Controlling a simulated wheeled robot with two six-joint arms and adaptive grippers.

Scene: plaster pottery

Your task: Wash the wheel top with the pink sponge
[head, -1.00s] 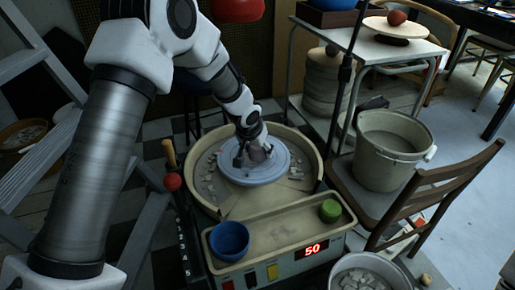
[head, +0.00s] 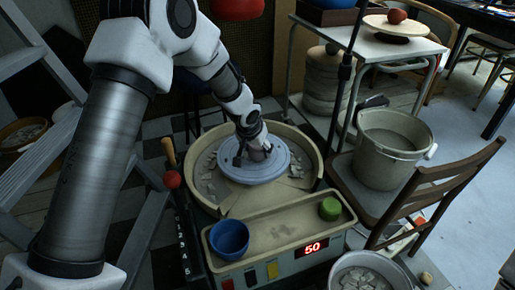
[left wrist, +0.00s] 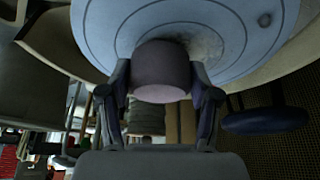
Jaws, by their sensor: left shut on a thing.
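The wheel top (head: 270,174) is a round blue-grey disc with ring lines, inside the beige splash pan. My left gripper (head: 254,157) is over the disc, shut on the sponge. In the left wrist view the sponge (left wrist: 161,72) is a dull greyish-pink rounded block between the two fingers (left wrist: 161,92). It overlaps the wheel top (left wrist: 120,28), seemingly against its surface. A grey smear (left wrist: 205,45) shows on the disc beside the sponge, and a small dark spot (left wrist: 264,20) nearer its edge. My right gripper is not in view.
The splash pan (head: 307,160) holds pale scraps. On the wheel's front tray (head: 275,228) stand a blue bowl (head: 229,240) and a green object (head: 330,208). A bucket (head: 392,150) is on a chair at right. A ladder (head: 45,165) stands at left.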

